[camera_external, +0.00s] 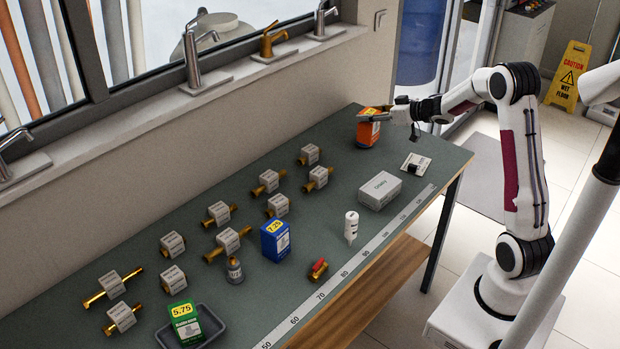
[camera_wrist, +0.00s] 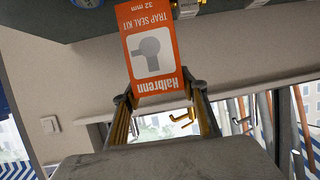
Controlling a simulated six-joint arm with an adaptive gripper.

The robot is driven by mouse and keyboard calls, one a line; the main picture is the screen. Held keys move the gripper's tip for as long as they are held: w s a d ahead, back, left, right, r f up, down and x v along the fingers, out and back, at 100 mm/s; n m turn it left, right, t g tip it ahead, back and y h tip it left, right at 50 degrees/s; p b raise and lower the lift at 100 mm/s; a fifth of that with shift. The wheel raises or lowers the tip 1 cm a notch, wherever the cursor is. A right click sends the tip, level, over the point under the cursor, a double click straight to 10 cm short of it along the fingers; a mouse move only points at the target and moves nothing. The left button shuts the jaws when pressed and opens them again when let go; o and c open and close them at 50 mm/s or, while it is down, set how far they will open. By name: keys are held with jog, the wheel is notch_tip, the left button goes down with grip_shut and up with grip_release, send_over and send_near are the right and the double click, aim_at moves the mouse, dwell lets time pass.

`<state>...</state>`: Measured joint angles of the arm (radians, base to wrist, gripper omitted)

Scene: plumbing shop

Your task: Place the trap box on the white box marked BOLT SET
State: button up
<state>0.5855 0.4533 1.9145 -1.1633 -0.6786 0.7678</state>
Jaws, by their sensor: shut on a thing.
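In the wrist view the trap box (camera_wrist: 150,50) appears upside down and reads "TRAP SEAL KIT 32 mm". My gripper (camera_external: 374,115) is shut on its upper part; the fingers also show in the wrist view (camera_wrist: 160,92).
A white card with a black item (camera_external: 415,163) lies right of the white box. The wall and window sill run behind.

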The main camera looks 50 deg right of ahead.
jog(key=s+r, duration=0.2)
jog(key=r, duration=0.1)
jog(key=shift+s+d+r, duration=0.1)
jog(key=shift+s+r, duration=0.1)
jog(key=shift+s, duration=0.1)
jog(key=s+a+r+n+y, duration=0.1)
jog(key=s+a+n+y, duration=0.2)
jog(key=s+a, duration=0.8)
jog(key=shift+n+g+y, duration=0.3)
jog(key=shift+g+y, duration=0.1)
jog(key=shift+f, duration=0.1)
notch_tip(320, 180, down, 6)
jog(key=shift+f, duration=0.1)
jog(key=shift+f, duration=1.8)
jog(key=shift+f, duration=0.15)
